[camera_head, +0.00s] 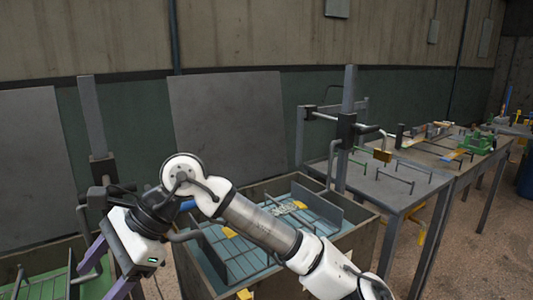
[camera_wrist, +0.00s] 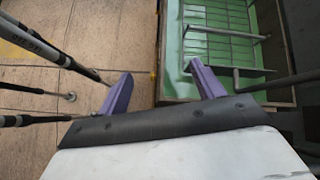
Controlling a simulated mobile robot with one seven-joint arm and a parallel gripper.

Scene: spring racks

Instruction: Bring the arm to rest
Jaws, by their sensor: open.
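My arm reaches from the lower right of the head view toward the left. My gripper (camera_head: 106,268) hangs at the lower left, pointing down, with its two purple fingers spread. In the wrist view my gripper (camera_wrist: 162,88) is open, with nothing between the fingers. The left finger is over bare floor and the right finger is over the edge of a green tray (camera_wrist: 222,70).
A wooden crate (camera_head: 361,233) with a blue rack inside stands behind my forearm. The green rack (camera_head: 45,287) lies at the lower left. Grey metal tables (camera_head: 395,195) run along the right. Concrete floor (camera_head: 490,240) is clear at the far right.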

